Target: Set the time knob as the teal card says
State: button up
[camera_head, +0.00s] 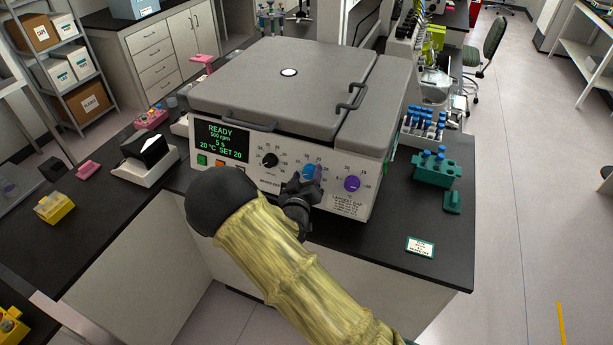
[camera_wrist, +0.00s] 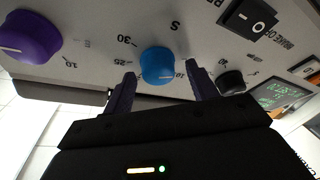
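The machine (camera_head: 282,95) is a grey-lidded box with a front panel. Its blue knob (camera_wrist: 158,66), by the "S" scale, also shows in the head view (camera_head: 309,171), partly hidden by my gripper (camera_head: 306,184). In the wrist view my gripper (camera_wrist: 161,72) is open, one finger on each side of the blue knob, with visible gaps. The knob's pale pointer line faces down in that view. The display (camera_head: 220,141) reads READY, 500 rpm, 5 s, 20 °C SET 20. The teal-edged card (camera_head: 421,247) lies on the bench; its text is too small to read.
A black knob (camera_head: 270,160) and a purple knob (camera_head: 352,184) flank the blue one. A switch (camera_wrist: 248,17) is also on the panel. A teal tube rack (camera_head: 436,170) and a small teal block (camera_head: 452,202) stand right of the machine. The bench front right is mostly clear.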

jog(key=s+a+b, duration=0.2)
jog(key=s+b, duration=0.3)
jog(key=s, duration=1.2)
jog(key=shift+a+r+b, duration=0.35)
jog(key=shift+a+r, duration=0.05)
